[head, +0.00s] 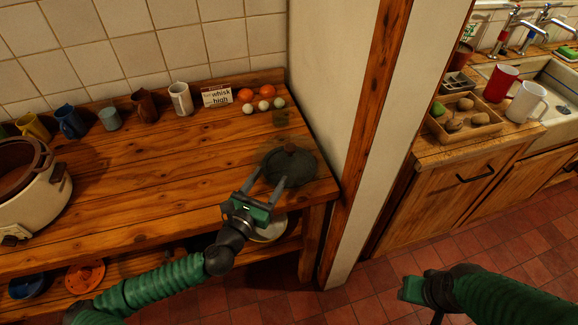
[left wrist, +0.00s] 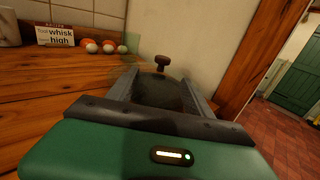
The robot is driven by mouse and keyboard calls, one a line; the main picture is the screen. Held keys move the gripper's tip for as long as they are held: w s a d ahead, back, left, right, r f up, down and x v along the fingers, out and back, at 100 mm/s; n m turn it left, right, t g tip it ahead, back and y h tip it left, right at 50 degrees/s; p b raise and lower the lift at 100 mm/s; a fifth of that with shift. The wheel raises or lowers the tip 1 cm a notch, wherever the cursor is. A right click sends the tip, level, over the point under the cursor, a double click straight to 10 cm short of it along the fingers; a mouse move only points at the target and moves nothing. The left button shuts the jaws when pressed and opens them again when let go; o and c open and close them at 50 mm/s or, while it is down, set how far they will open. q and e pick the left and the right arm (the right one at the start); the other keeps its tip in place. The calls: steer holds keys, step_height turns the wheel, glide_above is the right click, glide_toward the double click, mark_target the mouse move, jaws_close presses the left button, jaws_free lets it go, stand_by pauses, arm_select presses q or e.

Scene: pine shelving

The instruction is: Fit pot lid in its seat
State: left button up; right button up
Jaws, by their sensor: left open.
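The pot lid (head: 302,164) is dark grey and round with a brown knob. It lies on the right end of the wooden worktop. My left gripper (head: 269,175) is open and empty, its fingers over the lid's near left part. In the left wrist view the lid (left wrist: 160,92) shows between the two open fingers (left wrist: 160,88), with its knob beyond them. I cannot tell whether the fingers touch it. A cream cooker (head: 40,208) with an open brown inner pot stands at the far left. My right gripper (head: 415,291) is at the bottom right, its fingers unclear.
Mugs, a sign (head: 216,95), and small orange and pale round items line the back. A wall post (head: 365,140) stands right of the worktop. An orange dish (head: 85,276) is on the lower shelf. The worktop between cooker and lid is clear.

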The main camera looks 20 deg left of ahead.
mark_target(288, 151)
arm_select(q)
steer(key=w, duration=0.2)
steer(key=w+d, duration=0.1)
steer(key=w, duration=0.2)
steer(key=shift+w+d+r+p, duration=0.3)
steer(key=shift+w+r+p, duration=0.05)
steer(key=shift+r, duration=0.05)
steer(key=w+p, duration=0.1)
steer(key=w, duration=0.4)
steer(key=shift+w+f, duration=0.1)
steer(key=shift+w, duration=0.25)
steer(key=shift+w+d, duration=0.1)
steer(key=shift+d, duration=0.2)
steer(key=shift+c, duration=1.7)
steer(key=shift+a, duration=0.15)
jaws_close()
arm_select(e)
step_height(288, 151, up, 3)
steer(key=shift+d+f, duration=0.15)
steer(key=shift+f, duration=0.05)
